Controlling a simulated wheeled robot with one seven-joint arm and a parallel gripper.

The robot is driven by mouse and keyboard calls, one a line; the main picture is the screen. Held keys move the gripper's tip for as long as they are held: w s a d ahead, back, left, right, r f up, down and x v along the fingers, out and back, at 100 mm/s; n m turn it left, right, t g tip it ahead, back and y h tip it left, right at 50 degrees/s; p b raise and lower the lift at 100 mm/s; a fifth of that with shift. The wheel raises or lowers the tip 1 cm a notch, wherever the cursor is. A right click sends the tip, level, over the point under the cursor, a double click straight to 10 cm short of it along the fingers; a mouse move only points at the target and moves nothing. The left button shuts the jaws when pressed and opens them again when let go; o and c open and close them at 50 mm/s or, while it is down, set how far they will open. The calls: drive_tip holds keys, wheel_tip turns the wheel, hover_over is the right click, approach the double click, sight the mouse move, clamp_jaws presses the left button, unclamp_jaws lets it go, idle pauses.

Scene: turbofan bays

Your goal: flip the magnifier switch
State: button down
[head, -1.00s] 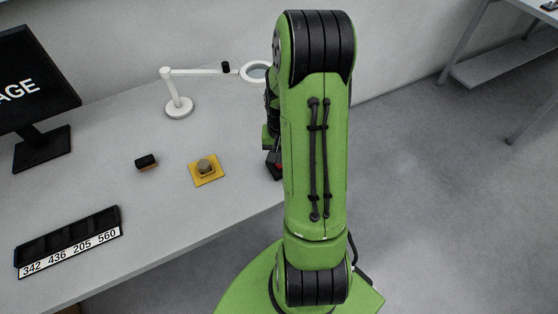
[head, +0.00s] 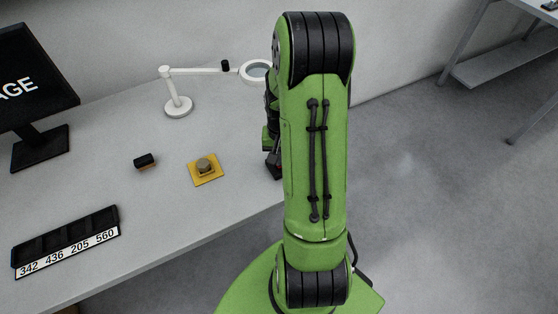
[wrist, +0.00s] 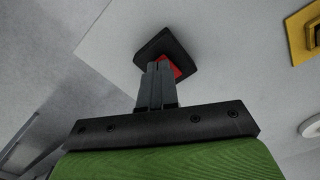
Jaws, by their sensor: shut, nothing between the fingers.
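The magnifier (head: 179,108) is a white jointed-arm lamp on a round base at the back of the grey table, its ring lens partly behind my arm. A black switch housing with a red rocker (wrist: 166,42) lies on the table in the wrist view. In the head view a dark part of the housing (head: 273,172) shows beside my arm. My gripper (wrist: 159,72) is shut and empty, its fingertips at the red rocker and overlapping it. I cannot tell whether they touch it. My arm hides most of the gripper in the head view.
A yellow plate with a knob (head: 205,168) sits left of the switch, and a small black block (head: 145,161) further left. A numbered black tray (head: 67,241) and a monitor (head: 40,100) stand at the left. The table's front edge runs close by the switch.

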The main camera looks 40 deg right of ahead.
drive_tip(key=shift+f+b, duration=0.35)
drive_tip(key=shift+f, duration=0.15)
drive_tip(key=shift+r, duration=0.1)
wheel_tip(320, 180, up, 7)
drive_tip(key=p, duration=0.5)
drive_tip(key=shift+r+p, duration=0.1)
drive_tip(key=shift+p, duration=0.3)
